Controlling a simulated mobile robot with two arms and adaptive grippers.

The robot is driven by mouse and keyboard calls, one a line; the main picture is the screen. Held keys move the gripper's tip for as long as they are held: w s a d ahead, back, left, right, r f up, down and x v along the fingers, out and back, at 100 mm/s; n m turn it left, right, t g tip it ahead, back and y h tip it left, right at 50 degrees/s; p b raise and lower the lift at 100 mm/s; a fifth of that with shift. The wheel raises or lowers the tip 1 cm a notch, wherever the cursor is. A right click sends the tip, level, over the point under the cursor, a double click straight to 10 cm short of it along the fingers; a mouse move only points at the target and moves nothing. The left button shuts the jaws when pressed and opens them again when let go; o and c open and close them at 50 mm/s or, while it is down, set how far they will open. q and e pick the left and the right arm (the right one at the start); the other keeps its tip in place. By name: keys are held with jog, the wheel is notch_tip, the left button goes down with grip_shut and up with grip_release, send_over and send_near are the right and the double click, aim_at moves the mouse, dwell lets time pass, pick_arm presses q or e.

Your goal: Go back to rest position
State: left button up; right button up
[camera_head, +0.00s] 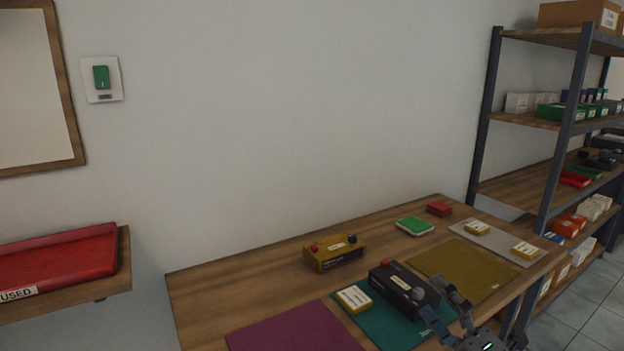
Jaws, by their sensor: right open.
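My right gripper (436,299) is in the lower right of the head view, at the front edge of the wooden table. Its two fingers are apart, and nothing shows between them. The fingers are close to a black box (404,289) with a red button and a grey knob, which sits on a teal mat. I cannot tell if they touch it. My left gripper is not in view.
The wooden table (235,280) also holds a yellow control box (334,252), purple (295,330) and olive mats (470,268), and small boxes. A red tray (60,256) sits on a shelf at left. A loaded shelving unit (577,130) stands at right beside free floor.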

jog(key=s+d+f+m+g+h, duration=0.35)
jog(key=f+m+h, duration=0.35)
jog(key=f+m, duration=0.25)
jog(key=s+d+f+m+g+h, duration=0.2)
jog(key=s+d+f+m+h, duration=0.3)
jog(key=f+m, duration=0.45)
jog(key=s+a+f+m+g+y, duration=0.1)
jog(key=s+a+f+m+g, duration=0.3)
jog(key=s, duration=0.6)
jog(key=s+a+f+m+g+y, duration=0.1)
jog(key=s+a+f+m+g, duration=0.1)
jog(key=s+a+f+g, duration=0.6)
jog(key=s+d+f, duration=0.1)
jog(key=d+f, duration=0.1)
jog(key=f, duration=1)
jog(key=s+d+f, duration=0.2)
jog(key=f, duration=1)
jog(key=s+d+f, duration=0.2)
jog(key=s+f, duration=1.4)
jog(key=f, duration=0.1)
jog(key=shift+s+d+n, duration=0.25)
jog(key=shift+d+n, duration=0.05)
jog(key=shift+n, duration=0.1)
jog(key=shift+g, duration=0.25)
